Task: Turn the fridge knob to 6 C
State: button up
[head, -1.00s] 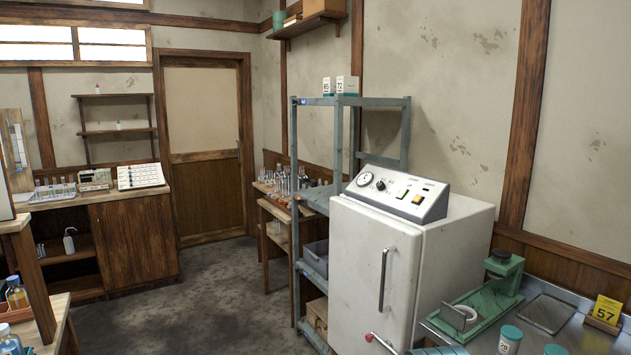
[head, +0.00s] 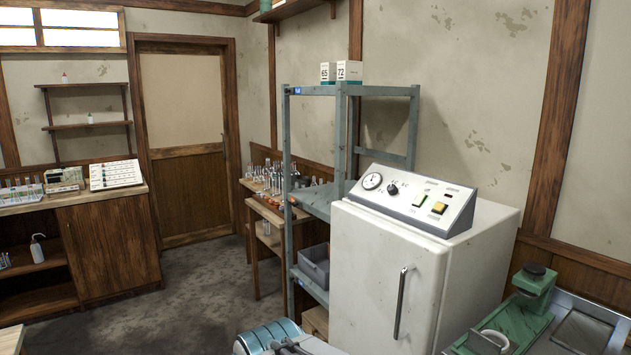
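The white fridge (head: 375,270) stands right of centre in the head view, its door shut, with an upright metal handle (head: 401,302). A sloped control panel (head: 452,208) sits on its top. The panel carries a round dial gauge (head: 372,181) at the left and a small black knob (head: 393,188) beside it. The knob's setting and the gauge reading are too small to read. Part of my arm shows at the bottom edge, below the fridge; I cannot make out my gripper.
A grey-blue metal shelf (head: 287,170) stands against the fridge's left side, with two small boxes (head: 341,72) on top. A green device (head: 530,290) stands on the bench at the lower right. Open floor (head: 205,290) lies to the left, before a wooden door (head: 185,130).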

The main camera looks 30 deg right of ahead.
aim_at(392, 191)
jog(key=z, duration=0.4)
jog(key=i, duration=0.8)
jog(key=z, duration=0.7)
